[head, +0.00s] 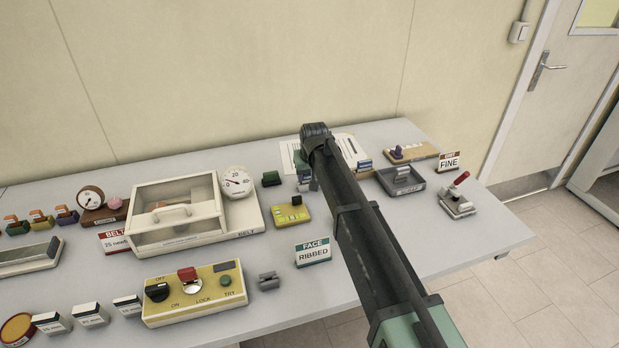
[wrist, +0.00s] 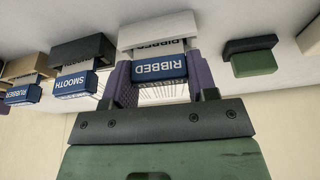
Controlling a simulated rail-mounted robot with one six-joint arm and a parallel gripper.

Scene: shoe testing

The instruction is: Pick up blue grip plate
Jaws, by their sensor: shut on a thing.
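In the wrist view a blue plate lettered RIBBED (wrist: 160,67) sits between the two purple fingers of my gripper (wrist: 161,78). The fingers are shut on its sides.
A dark green block (wrist: 254,62) lies right of my gripper; it also shows in the head view (head: 271,178). A grey tray (head: 401,181), a FINE card (head: 449,162) and a red-lever device (head: 458,202) are on the right. A clear-lidded belt box (head: 178,216) stands left.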

